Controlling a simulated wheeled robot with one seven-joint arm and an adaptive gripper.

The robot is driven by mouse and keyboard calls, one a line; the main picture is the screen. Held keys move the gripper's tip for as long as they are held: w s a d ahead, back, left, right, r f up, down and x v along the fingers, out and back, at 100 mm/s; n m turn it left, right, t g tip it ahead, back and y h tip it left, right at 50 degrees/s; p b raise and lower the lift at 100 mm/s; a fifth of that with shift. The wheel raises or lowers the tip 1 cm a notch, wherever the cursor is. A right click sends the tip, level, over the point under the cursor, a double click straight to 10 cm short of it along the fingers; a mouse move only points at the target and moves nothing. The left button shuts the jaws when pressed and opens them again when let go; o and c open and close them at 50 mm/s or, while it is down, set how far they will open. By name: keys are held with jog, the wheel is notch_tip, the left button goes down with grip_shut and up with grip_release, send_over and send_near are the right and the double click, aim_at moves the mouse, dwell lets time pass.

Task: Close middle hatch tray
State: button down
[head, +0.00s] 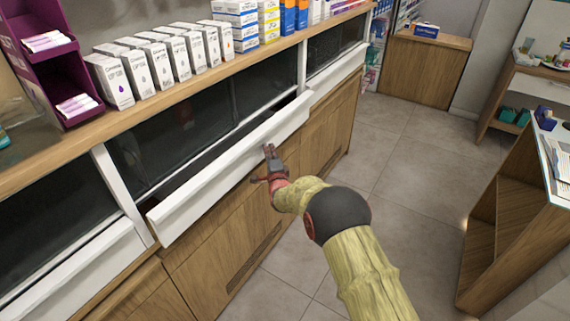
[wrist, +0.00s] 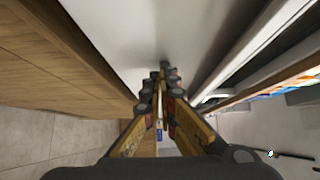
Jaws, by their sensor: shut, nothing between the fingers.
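The middle hatch tray (head: 195,199) is a long white panel under the dark glass of the middle counter section. It stands out from the counter, with a dark gap behind its top edge. My gripper (head: 268,150) is at the outer face of the tray, right of its middle, with its fingers together and empty. In the wrist view the fingertips (wrist: 164,70) are right by the white tray face (wrist: 120,28). I cannot tell whether they touch it.
White boxes (head: 160,67) and a purple display stand (head: 60,60) are on the countertop above. Wooden cabinet doors (head: 215,237) are below the tray. Neighbouring white panels (head: 95,262) flank it. The tiled floor (head: 400,170) is clear; a wooden shelf unit (head: 510,210) stands at right.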

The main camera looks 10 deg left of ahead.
aim_at(261, 148)
jog(key=a, duration=0.2)
jog(key=w+a+b, duration=0.1)
jog(key=a, duration=0.1)
jog(key=shift+w+f, duration=0.1)
jog(key=shift+w, duration=0.1)
jog(key=shift+w+a+r+b, duration=0.1)
jog(key=shift+a+r+b, duration=0.1)
jog(key=shift+a+b, duration=0.1)
jog(key=shift+d, duration=0.1)
